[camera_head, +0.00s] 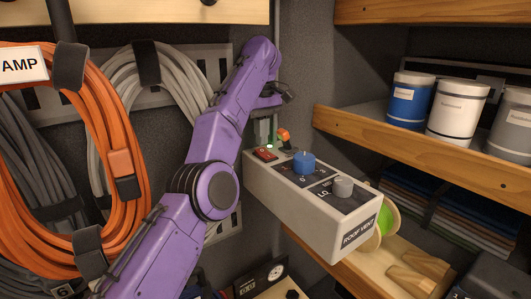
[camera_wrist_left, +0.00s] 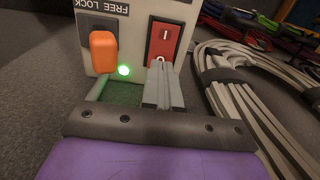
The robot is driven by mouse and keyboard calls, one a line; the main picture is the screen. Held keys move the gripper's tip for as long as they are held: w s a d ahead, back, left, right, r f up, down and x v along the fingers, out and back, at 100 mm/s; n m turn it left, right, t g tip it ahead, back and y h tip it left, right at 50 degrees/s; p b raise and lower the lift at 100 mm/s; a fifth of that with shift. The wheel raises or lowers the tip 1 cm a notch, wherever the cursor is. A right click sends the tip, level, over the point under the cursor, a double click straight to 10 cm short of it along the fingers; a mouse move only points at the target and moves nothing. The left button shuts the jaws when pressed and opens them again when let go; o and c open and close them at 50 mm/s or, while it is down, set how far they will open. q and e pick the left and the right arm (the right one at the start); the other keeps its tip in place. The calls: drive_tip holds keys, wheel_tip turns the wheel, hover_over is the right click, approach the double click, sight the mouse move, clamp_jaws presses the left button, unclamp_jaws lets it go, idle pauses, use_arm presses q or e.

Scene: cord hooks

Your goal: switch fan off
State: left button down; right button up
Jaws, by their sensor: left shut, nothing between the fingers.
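The fan control box (camera_head: 290,201), a pale box labelled "ROOF VENT", juts out in the middle of the head view. Its red rocker switch (camera_head: 265,155) sits at the far left end, near a lit green lamp (camera_head: 270,146). In the left wrist view the red switch (camera_wrist_left: 164,42) shows two marks, and the green lamp (camera_wrist_left: 124,70) glows beside it. My left gripper (camera_wrist_left: 159,66) is shut and empty, its tips at the switch's near end. Whether they touch it I cannot tell. In the head view this gripper (camera_head: 263,130) is partly hidden. My right gripper is out of view.
The box also carries a blue knob (camera_head: 304,163), a grey knob (camera_head: 343,187) and an orange lever (camera_wrist_left: 103,50) marked "FREE LOCK". Orange cord (camera_head: 25,165) and grey cord (camera_head: 120,75) hang at left. Shelves with cans (camera_head: 409,100) stand at right.

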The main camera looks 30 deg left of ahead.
sight(262, 149)
use_arm(q)
drive_tip(key=shift+f+b, duration=1)
idle(0.5)
drive_tip(key=shift+r, duration=0.1)
wheel_tip(262, 149, up, 7)
drive_tip(key=p, duration=0.7)
